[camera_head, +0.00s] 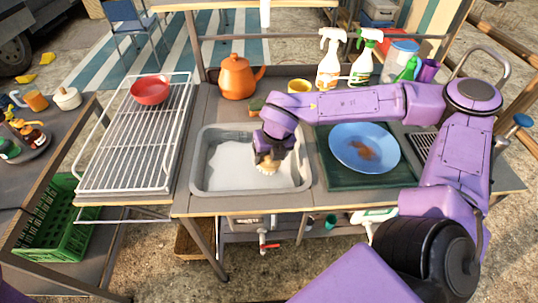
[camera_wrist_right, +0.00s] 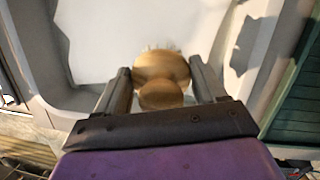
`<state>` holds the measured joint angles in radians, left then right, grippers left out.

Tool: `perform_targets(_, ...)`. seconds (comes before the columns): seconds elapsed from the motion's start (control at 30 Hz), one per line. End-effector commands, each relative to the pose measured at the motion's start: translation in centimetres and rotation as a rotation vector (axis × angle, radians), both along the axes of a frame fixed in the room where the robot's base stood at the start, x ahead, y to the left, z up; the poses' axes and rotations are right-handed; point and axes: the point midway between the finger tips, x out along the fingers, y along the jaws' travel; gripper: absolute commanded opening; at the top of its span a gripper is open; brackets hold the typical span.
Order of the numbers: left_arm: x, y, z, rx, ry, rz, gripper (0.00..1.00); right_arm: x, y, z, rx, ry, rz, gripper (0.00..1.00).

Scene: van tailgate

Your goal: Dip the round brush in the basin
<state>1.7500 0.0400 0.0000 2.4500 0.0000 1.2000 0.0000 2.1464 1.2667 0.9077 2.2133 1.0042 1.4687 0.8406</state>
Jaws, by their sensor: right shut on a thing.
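The basin (camera_head: 212,185) is a grey rectangular sink set in the table, with a pale whitish surface inside; its wall also shows in the right wrist view (camera_wrist_right: 230,75). My right gripper (camera_head: 267,160) is over the right part of the basin, pointing down. It is shut on the round brush (camera_wrist_right: 163,72), which has a wooden head and knob, with pale bristles just showing at its far edge. In the head view the brush (camera_head: 268,168) shows small below the fingers, inside the basin's outline. I cannot tell whether the bristles touch the surface. My left gripper is not in view.
A blue plate (camera_head: 364,148) with a brown stain lies on a green mat (camera_head: 335,180) right of the basin. A wire rack (camera_head: 125,165) with a red bowl (camera_head: 151,90) stands left. An orange teapot (camera_head: 238,77), yellow cup (camera_head: 299,86) and spray bottles (camera_head: 330,60) stand behind.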

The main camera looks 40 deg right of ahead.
Motion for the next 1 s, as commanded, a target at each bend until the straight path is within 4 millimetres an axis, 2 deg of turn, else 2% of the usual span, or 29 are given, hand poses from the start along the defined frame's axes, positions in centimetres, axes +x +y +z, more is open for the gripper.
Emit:
perform_targets(0.03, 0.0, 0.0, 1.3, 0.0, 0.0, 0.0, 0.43, 0.0, 0.0, 1.3, 0.0, 0.0, 0.0, 0.46)
perform_targets(0.6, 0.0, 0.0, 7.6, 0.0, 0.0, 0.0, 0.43, 0.0, 0.0, 8.0, 0.0, 0.001, 0.0, 0.46)
perform_targets(1.0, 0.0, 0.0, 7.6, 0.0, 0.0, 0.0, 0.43, 0.0, 0.0, 7.9, 0.0, 0.001, 0.0, 0.46)
